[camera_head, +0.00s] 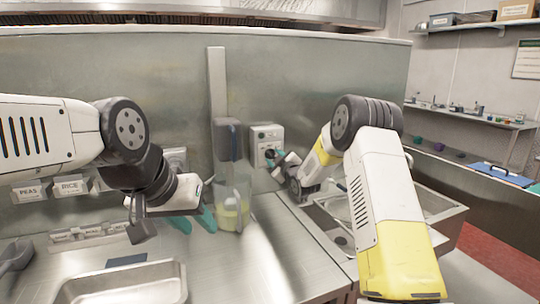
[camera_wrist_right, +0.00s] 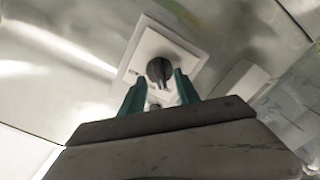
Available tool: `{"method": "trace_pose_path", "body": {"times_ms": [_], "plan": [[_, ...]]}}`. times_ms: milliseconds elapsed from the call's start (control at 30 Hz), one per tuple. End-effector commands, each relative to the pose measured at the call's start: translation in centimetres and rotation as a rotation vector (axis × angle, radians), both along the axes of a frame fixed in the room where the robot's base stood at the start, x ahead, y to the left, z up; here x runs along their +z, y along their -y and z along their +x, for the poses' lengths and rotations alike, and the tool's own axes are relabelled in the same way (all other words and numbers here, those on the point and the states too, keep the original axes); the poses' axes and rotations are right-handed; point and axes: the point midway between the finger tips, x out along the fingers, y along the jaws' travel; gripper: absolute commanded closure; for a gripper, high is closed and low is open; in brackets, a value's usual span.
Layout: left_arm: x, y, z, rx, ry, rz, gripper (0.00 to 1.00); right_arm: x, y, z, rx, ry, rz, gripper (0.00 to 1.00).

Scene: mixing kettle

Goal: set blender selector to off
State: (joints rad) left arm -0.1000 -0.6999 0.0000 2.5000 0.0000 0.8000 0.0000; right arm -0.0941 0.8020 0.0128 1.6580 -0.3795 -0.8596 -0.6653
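The selector is a dark round knob (camera_wrist_right: 158,70) on a white square plate in the right wrist view. In the head view its pale box (camera_head: 264,133) is mounted on the steel back panel, right of the blender jug (camera_head: 232,205); the knob is largely hidden there. My right gripper (camera_head: 272,158) is at the box's lower front. In the right wrist view its teal fingers (camera_wrist_right: 159,80) are apart, with the knob between or just beyond their tips; contact cannot be told. My left gripper (camera_head: 194,221) is open and empty, left of the jug above the counter.
A metal tray (camera_head: 130,286) lies at the front left, with labelled bins (camera_head: 70,188) behind it. A sink (camera_head: 425,203) is on the right, partly behind my right arm. Bare counter (camera_head: 245,265) lies between them.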

Motion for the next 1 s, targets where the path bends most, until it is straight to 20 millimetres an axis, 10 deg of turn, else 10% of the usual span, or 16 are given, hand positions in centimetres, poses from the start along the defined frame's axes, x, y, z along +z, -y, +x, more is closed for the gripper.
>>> {"method": "trace_pose_path", "body": {"times_ms": [500,1000], "plan": [[0.0,0.0,0.0,0.000,0.000,0.000,0.64,0.0,2.3,-5.4,-0.001,-0.001,0.002,0.62],[0.0,0.0,0.0,0.000,0.000,0.000,0.64,1.5,3.2,-6.3,-0.020,-0.040,0.008,0.62]]}}
